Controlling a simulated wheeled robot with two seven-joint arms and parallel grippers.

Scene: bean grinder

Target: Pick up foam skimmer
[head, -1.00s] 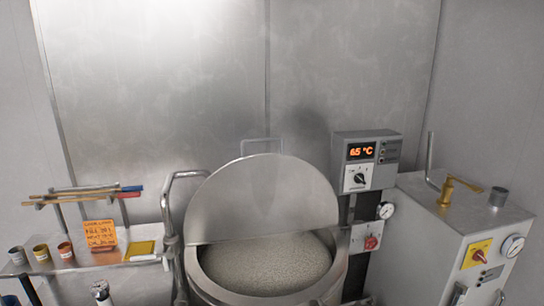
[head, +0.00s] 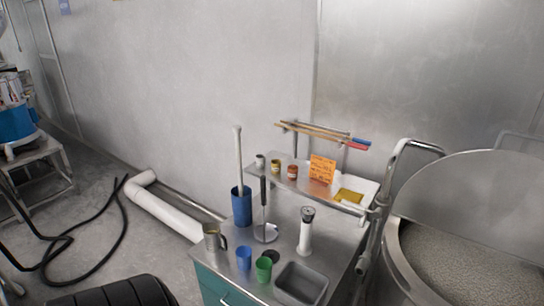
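A skimmer-like tool (head: 265,232) with a dark upright handle and a flat, pale round head stands on the steel top of a teal cabinet (head: 222,291). I take it to be the foam skimmer. It is just right of a tall blue cylinder (head: 241,208) that holds a long white rod (head: 238,155). Whether the tool leans on anything is hard to tell. Neither of my grippers shows in the head view.
Around the tool are a metal jug (head: 214,242), blue and green cups (head: 263,269), a grey tray (head: 300,283) and a white, dark-topped cylinder (head: 305,232). A shelf (head: 287,182) is behind. A large open vat (head: 440,258) stands right. Hoses (head: 85,232) lie on the floor left.

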